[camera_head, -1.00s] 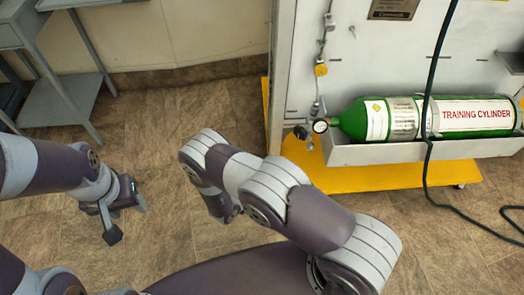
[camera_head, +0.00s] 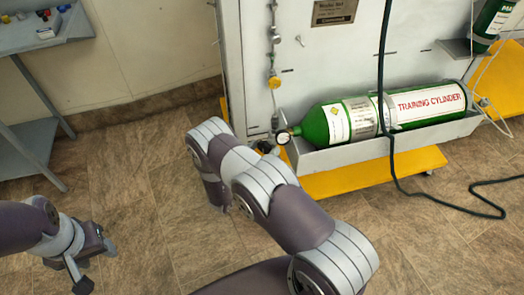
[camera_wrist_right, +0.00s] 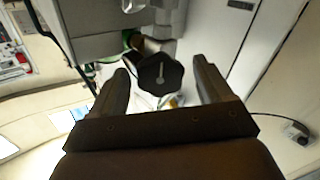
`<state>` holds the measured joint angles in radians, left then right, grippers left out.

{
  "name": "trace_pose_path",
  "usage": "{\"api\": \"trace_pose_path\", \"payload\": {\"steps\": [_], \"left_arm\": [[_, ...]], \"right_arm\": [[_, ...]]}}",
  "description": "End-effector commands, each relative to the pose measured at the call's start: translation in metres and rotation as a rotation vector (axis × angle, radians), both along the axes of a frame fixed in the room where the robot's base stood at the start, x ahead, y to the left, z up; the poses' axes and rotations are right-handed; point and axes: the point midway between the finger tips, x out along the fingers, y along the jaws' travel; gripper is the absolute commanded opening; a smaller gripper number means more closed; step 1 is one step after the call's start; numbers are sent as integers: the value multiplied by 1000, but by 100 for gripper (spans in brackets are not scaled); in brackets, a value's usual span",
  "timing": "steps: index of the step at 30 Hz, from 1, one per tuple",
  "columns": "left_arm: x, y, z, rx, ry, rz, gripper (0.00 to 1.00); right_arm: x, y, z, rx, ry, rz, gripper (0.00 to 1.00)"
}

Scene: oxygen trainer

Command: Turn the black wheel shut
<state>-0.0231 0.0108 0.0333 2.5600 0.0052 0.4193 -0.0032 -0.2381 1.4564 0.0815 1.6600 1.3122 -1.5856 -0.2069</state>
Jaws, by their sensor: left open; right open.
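The black wheel (camera_wrist_right: 160,75), a lobed knob with a pale mark at its centre, shows in the right wrist view. My right gripper (camera_wrist_right: 162,69) is open, with one finger on each side of the wheel and gaps visible between. I cannot tell how deep the wheel sits between the fingers. In the head view my right arm hides this gripper, and a small dark part (camera_head: 265,147) beside the gauge may be the wheel. The green training cylinder (camera_head: 335,121) lies on its side in a trough. My left gripper (camera_head: 95,266) is open and empty above the floor.
A round gauge (camera_head: 283,138) sits at the cylinder's neck. A dark hose (camera_head: 384,75) hangs in front of the cylinder. The trough (camera_head: 345,155) stands above a yellow base (camera_head: 375,172). A grey shelf unit (camera_head: 50,40) is at upper left. The floor between is clear.

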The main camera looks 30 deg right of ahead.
Motion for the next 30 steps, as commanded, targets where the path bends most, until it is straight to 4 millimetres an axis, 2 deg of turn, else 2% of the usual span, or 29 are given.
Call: {"api": "trace_pose_path", "payload": {"steps": [6,7,9,12,22,30], "left_arm": [[0,0,0,0,0,0,50],[0,0,0,0,0,0,50],[0,0,0,0,0,0,50],[0,0,0,0,0,0,50],[0,0,0,0,0,0,50],[0,0,1,0,0,0,50]], "right_arm": [[0,0,0,0,0,0,79],[0,0,0,0,0,0,72],[0,0,0,0,0,0,50],[0,0,0,0,0,0,23],[0,0,0,19,-33,0,23],[0,0,0,100,-182,0,23]]}}
